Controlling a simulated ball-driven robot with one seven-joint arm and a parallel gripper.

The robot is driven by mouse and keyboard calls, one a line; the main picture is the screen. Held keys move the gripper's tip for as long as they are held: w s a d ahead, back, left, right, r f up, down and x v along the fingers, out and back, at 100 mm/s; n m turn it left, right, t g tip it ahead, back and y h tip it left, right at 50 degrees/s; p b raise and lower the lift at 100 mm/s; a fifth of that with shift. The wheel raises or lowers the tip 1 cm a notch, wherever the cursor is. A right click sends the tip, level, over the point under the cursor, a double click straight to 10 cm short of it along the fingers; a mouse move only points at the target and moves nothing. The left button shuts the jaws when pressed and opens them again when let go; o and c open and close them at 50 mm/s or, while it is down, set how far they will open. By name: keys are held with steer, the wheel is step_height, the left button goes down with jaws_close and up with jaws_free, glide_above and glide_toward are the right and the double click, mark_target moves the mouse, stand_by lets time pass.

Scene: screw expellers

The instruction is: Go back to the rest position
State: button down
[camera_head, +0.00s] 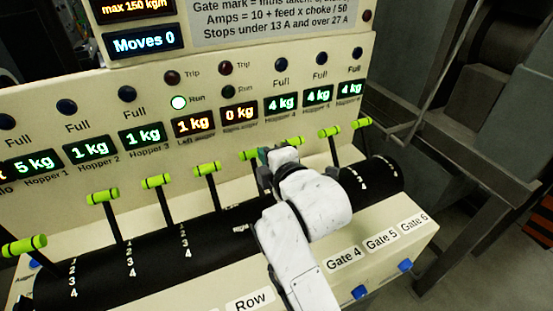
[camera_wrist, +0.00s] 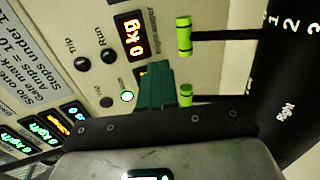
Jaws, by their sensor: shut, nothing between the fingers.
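My gripper (camera_head: 268,158) is in front of the control panel, by the green-handled levers right of the middle. Its teal fingers (camera_wrist: 155,86) are together and hold nothing. In the wrist view, one green lever handle (camera_wrist: 186,95) is just right of the fingers, and another green handle (camera_wrist: 184,36) stands farther up. I cannot tell whether the fingers touch the nearer handle. My white arm covers part of the black drum and the gate labels in the head view.
The panel (camera_head: 225,78) carries lit kg displays, such as the right auger's 0 kg (camera_head: 239,114), and a lit green Run lamp (camera_head: 179,102). Several levers, including one at left (camera_head: 103,195), stick out above the black drum (camera_head: 60,287). Grey machinery (camera_head: 480,90) stands at right.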

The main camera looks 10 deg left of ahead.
steer(key=s+d+r, duration=0.2)
steer(key=s+r, duration=0.1)
steer(key=s, duration=0.1)
steer(key=s+d+f+m+g+h, duration=0.25)
steer(key=s+d+f+m, duration=0.3)
steer(key=d+f, duration=0.4)
steer(key=s+d+f+m+g+h, duration=0.2)
steer(key=s+d+f+m+h, duration=0.15)
steer(key=d+f+m, duration=0.5)
steer(key=s+d+f+m+g, duration=0.2)
steer(key=s+d+f+m, duration=0.1)
steer(key=s, duration=0.5)
steer(key=s+d+f+m+g+h, duration=0.1)
steer(key=s+d+f+m, duration=0.3)
steer(key=s+d, duration=0.4)
steer(key=s+d+f+m+g+h, duration=0.1)
steer(key=s+d+f+m+g, duration=0.2)
steer(key=s, duration=0.7)
steer(key=d+f+m, duration=0.1)
steer(key=d+f, duration=0.1)
steer(key=d, duration=0.1)
steer(key=shift+s+d+f+g+b, duration=0.15)
steer(key=shift+d+f+g+b, duration=0.15)
steer(key=shift+f+g, duration=0.1)
